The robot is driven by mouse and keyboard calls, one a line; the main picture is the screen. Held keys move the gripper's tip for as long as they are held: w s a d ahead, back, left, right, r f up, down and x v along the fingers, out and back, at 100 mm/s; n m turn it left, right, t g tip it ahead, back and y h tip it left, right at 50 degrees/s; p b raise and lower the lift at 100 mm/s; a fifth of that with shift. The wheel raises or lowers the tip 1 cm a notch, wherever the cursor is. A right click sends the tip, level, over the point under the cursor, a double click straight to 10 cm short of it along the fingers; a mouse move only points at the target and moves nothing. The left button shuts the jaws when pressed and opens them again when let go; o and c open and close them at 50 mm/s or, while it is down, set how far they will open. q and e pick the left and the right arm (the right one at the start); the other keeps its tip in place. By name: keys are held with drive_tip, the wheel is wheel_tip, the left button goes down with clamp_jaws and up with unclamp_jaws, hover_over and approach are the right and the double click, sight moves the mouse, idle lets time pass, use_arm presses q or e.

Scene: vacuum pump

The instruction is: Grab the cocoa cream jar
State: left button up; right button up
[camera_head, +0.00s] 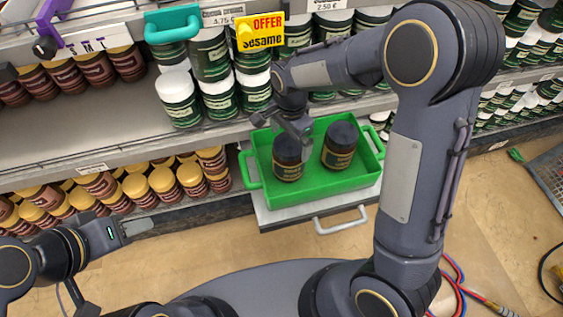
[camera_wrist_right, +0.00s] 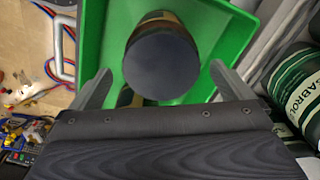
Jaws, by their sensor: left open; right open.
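Two dark-lidded jars with brown and gold labels stand upright in a green tray, a left one (camera_head: 288,160) and a right one (camera_head: 339,146); I cannot read their labels well enough to tell which is cocoa cream. My right gripper (camera_head: 300,138) is above the tray at the left jar, partly covering its lid. In the right wrist view one dark round lid (camera_wrist_right: 162,64) sits between the spread fingers of the right gripper (camera_wrist_right: 161,76), with gaps on both sides. My left gripper (camera_head: 146,227) is open and empty, low at the left, away from the tray.
The green tray (camera_head: 262,186) with raised handles rests on a grey cart (camera_head: 290,211) before the shelves. Green-and-white jars (camera_head: 181,101) stand on the shelf behind; yellow-lidded jars (camera_head: 163,181) fill the lower shelf. Red and blue hoses (camera_head: 452,285) lie on the floor at right.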

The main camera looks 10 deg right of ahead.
wheel_tip(320, 180, down, 7)
drive_tip(key=shift+r+b, duration=0.2)
drive_tip(key=shift+b, duration=0.8)
drive_tip(key=shift+w+r, duration=0.1)
drive_tip(key=c, duration=1.4)
